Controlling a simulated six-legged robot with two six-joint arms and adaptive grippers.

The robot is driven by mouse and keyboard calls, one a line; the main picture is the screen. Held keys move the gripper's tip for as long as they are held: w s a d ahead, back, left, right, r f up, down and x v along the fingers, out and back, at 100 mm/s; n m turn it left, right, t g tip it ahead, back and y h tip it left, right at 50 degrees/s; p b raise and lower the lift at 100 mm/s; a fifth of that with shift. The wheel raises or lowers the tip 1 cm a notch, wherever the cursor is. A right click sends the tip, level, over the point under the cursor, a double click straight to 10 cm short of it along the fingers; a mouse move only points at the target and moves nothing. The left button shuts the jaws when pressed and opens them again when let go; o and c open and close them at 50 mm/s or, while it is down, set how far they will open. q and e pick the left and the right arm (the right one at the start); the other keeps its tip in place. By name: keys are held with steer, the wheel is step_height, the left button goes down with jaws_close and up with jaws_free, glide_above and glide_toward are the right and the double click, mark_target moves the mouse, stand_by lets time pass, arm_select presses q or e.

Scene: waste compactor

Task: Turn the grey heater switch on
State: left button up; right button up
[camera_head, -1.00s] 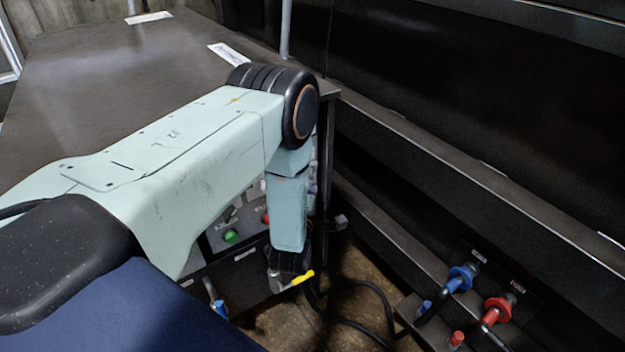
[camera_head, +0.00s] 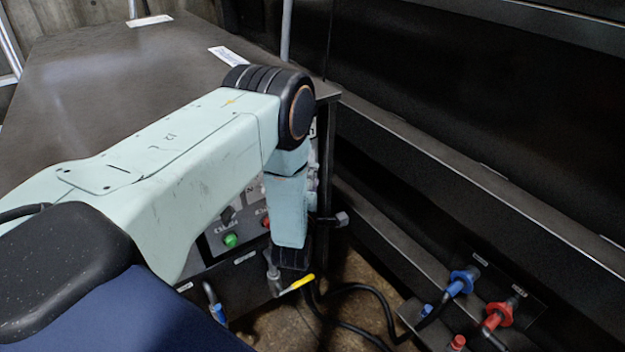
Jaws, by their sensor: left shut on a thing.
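My left arm reaches over the dark cabinet's corner and bends down in front of its control panel (camera_head: 215,238). My left gripper (camera_head: 291,258) is at the lower black end of this arm, close to the panel. Its fingertips are not clear. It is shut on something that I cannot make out. Left of my forearm, the panel shows a dark switch (camera_head: 227,214), a green button (camera_head: 231,240) and part of a red one (camera_head: 266,223). I cannot tell which control is the grey heater switch; much of the panel is hidden behind my arm. My right gripper is not in view.
A yellow handle (camera_head: 297,284) sticks out just below my gripper. Black cables (camera_head: 365,290) hang and loop on the floor beside it. The cabinet top (camera_head: 105,75) is mostly clear.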

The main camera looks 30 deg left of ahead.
arm_select(q)
steer(key=shift+c, duration=1.1)
